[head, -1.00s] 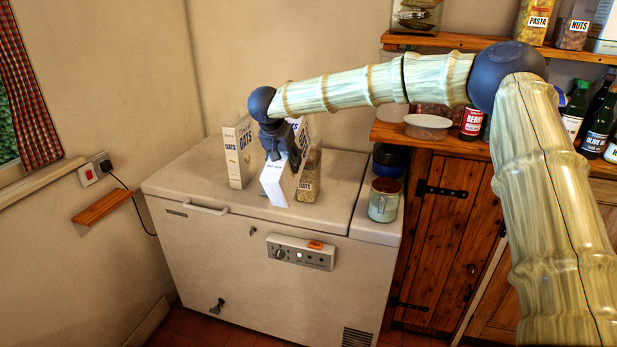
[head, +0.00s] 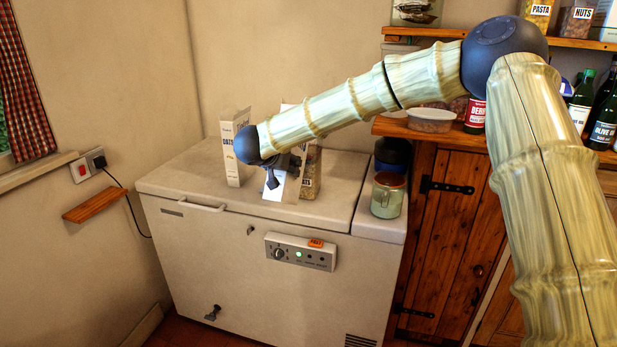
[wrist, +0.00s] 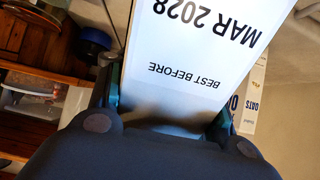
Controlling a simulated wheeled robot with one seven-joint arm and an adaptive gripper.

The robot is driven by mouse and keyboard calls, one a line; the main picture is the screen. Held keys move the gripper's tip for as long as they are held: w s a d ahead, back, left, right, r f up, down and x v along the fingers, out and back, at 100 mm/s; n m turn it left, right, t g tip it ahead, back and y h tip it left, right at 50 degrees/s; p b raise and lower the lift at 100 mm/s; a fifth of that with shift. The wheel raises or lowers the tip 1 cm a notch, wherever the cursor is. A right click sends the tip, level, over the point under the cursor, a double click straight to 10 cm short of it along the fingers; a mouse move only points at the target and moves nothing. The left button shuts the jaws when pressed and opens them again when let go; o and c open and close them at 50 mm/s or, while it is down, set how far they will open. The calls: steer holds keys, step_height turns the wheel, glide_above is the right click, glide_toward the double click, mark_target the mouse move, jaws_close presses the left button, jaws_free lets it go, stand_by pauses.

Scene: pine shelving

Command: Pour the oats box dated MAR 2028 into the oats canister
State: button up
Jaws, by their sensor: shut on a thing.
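My gripper (head: 280,170) is shut on a white oats box (head: 291,187), held above the chest freezer lid and partly hidden by my wrist. In the wrist view the box panel (wrist: 190,50) reads BEST BEFORE MAR 2028, upside down, between my fingers (wrist: 165,105). The clear oats canister (head: 311,178) stands on the lid just right of the held box, partly covered by it. I cannot see its mouth or whether anything is falling into it. Another oats box (head: 236,160) stands upright to the left; it also shows in the wrist view (wrist: 248,103).
The white freezer (head: 225,255) has clear lid space at left. A greenish jar (head: 387,195) and a dark blue container (head: 393,156) stand at its right end. A wooden shelf (head: 425,129) with a clear tub (head: 430,119) and bottles is to the right.

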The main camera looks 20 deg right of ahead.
steer(key=shift+f+t+b, duration=0.3)
steer(key=shift+t, duration=0.1)
steer(key=shift+w+d+f+h+b, duration=0.15)
steer(key=shift+h+b, duration=0.15)
steer(key=shift+b, duration=0.25)
steer(key=shift+w+d+t+h+b, duration=0.1)
steer(key=shift+w+t+h+b, duration=0.35)
steer(key=shift+t+b, duration=0.5)
steer(key=shift+w+d+r+t+h+b, duration=0.2)
steer(key=shift+d+r+t+h+b, duration=0.15)
steer(key=shift+r+b, duration=0.2)
steer(key=shift+s+a, duration=0.1)
steer(key=shift+a, duration=0.05)
